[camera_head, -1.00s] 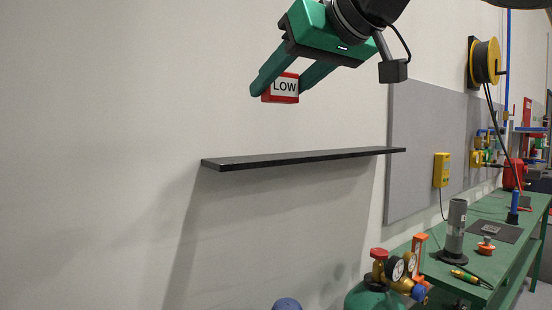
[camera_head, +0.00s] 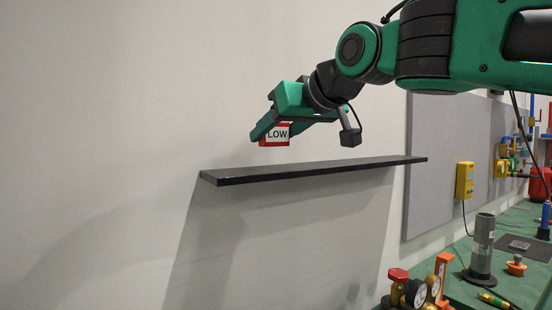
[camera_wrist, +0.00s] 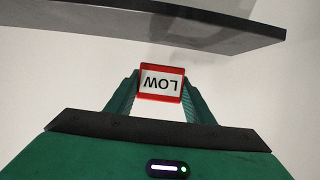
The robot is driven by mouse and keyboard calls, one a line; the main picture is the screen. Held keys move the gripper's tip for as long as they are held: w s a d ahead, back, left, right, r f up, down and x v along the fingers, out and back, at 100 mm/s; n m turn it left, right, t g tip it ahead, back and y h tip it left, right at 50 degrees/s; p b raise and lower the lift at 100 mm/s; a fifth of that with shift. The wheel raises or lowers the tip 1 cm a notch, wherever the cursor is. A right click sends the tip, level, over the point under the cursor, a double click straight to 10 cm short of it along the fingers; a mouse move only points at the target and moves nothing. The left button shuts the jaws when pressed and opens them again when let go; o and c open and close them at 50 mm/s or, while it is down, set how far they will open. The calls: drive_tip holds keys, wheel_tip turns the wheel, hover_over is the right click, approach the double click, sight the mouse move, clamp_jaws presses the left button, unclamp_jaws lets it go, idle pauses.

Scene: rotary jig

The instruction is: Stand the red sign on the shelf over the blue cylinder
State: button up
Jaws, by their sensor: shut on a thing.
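The red sign (camera_head: 276,135) has a white face reading LOW. My gripper (camera_head: 265,134) is shut on it and holds it in the air above the left part of the black shelf (camera_head: 300,172). In the wrist view the sign (camera_wrist: 161,83) sits between my two green fingertips, its lettering upside down, and the shelf's edge (camera_wrist: 200,37) runs across the top of the picture. A gap shows between the sign and the shelf. In the head view the shelf top is bare. The blue cylinder under the shelf is not in view now.
A grey panel (camera_head: 440,200) with a yellow box (camera_head: 465,180) is on the wall right of the shelf. Below right, a green bench holds a grey cylinder (camera_head: 482,250), and gauges with a red knob (camera_head: 398,275) stand near it. The wall above the shelf is clear.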

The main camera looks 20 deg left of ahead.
sight(275, 169)
drive_tip(key=shift+w+a+f, duration=0.25)
drive_tip(key=shift+w+f, duration=0.1)
drive_tip(key=shift+f, duration=1.9)
drive_tip(key=o, duration=1.1)
drive_tip(key=shift+c, duration=0.2)
drive_tip(key=shift+d, duration=0.1)
drive_tip(key=v, duration=1.2)
